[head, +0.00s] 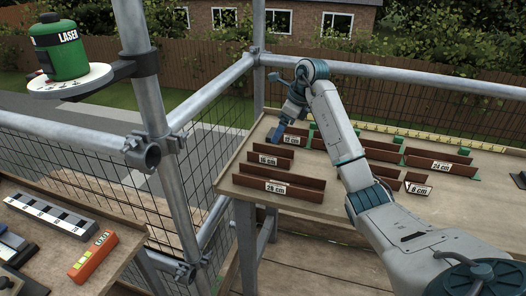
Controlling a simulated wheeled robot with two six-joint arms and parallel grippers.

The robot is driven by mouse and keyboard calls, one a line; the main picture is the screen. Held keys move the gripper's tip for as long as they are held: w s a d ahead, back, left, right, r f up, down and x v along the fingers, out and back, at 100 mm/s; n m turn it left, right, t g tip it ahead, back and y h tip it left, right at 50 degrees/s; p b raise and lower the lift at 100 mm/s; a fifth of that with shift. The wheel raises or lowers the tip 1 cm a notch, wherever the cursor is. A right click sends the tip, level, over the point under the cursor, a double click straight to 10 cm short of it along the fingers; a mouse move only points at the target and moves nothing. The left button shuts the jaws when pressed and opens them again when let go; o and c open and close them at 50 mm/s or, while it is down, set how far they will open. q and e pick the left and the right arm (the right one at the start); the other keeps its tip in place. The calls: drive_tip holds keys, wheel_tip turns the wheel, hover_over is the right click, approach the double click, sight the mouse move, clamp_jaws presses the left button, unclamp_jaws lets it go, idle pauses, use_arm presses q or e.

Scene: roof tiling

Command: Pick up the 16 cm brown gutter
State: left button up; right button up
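The brown gutter labelled 16 cm (285,162) lies near the left end of the wooden table, with its white label on its front side. My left gripper is out of view.
A 28 cm gutter (310,189) lies in front, a 24 cm gutter (462,170) and a 6 cm gutter (411,187) to the right. Scaffold poles (170,140) and mesh stand left of the table. A green laser (62,50) sits on a round plate. An orange level (93,255) lies at lower left.

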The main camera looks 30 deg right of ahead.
sight(271, 151)
drive_tip(key=x, duration=0.6)
drive_tip(key=p+x, duration=0.1)
drive_tip(key=x, duration=0.3)
drive_tip(key=shift+s+d+f, duration=0.1)
drive_tip(key=shift+s, duration=0.15)
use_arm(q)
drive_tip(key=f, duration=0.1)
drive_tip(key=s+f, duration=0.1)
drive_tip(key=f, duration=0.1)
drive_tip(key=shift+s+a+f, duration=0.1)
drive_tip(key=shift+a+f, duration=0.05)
use_arm(e)
drive_tip(key=c, duration=1.1)
